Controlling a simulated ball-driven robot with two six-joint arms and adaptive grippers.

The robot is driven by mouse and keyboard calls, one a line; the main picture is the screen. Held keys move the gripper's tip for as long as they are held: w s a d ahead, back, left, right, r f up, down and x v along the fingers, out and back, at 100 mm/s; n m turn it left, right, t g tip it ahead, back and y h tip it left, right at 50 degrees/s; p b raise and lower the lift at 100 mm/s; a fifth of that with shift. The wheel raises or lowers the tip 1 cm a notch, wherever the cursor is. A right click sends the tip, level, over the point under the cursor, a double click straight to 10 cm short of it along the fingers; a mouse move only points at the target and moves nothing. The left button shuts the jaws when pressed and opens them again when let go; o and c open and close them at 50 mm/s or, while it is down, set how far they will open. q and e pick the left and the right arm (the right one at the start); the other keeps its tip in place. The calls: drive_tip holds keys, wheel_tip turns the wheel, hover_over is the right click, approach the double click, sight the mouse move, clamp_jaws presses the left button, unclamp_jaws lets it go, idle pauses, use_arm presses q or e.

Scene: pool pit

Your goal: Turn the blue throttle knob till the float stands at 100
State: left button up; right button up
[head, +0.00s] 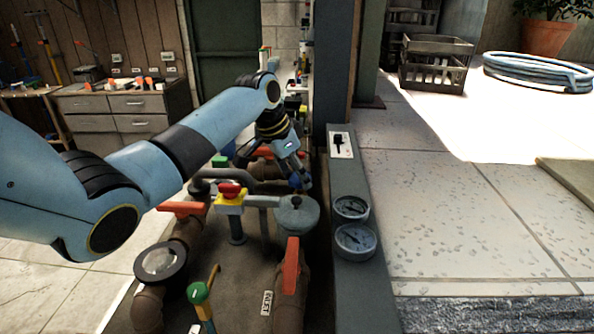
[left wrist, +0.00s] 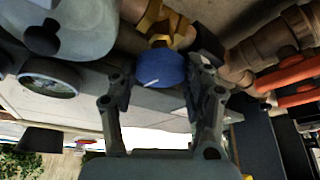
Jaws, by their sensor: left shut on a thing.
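The blue throttle knob (left wrist: 160,68) has a white pointer line and sits between the fingers of my left gripper (left wrist: 161,80) in the left wrist view. The gripper is shut on it, one finger on each side. The white line slants up to the right. In the head view my left gripper (head: 301,180) reaches down among the pipes behind a grey domed cap, and the knob is mostly hidden by the fingers there. I cannot make out the float or its scale in either view. My right gripper is not in view.
Two round gauges (head: 355,241) stand on the grey ledge right of the pipes. A yellow box with a red button (head: 230,194), orange levers (head: 290,266) and a green-capped valve (head: 200,293) stand nearer. Tiled floor (head: 460,220) lies clear at the right.

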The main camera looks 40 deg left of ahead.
use_arm(q)
drive_tip(key=n+p, duration=0.2)
drive_tip(key=p, duration=0.1)
drive_tip(key=shift+d+r+y, duration=0.1)
drive_tip(key=shift+r+y, duration=0.15)
drive_tip(key=shift+y, duration=0.15)
drive_tip(key=shift+f+n+p, duration=0.15)
drive_tip(key=shift+n+p, duration=0.25)
drive_tip(key=shift+p, duration=0.05)
drive_tip(key=o, duration=0.9)
drive_tip(key=shift+f, duration=0.1)
drive_tip(key=shift+c, duration=0.2)
drive_tip(key=shift+r, duration=0.2)
drive_tip(key=d+v, duration=0.1)
drive_tip(key=v, duration=1)
drive_tip(key=shift+s+a+r, duration=0.25)
drive_tip(key=shift+a, duration=0.2)
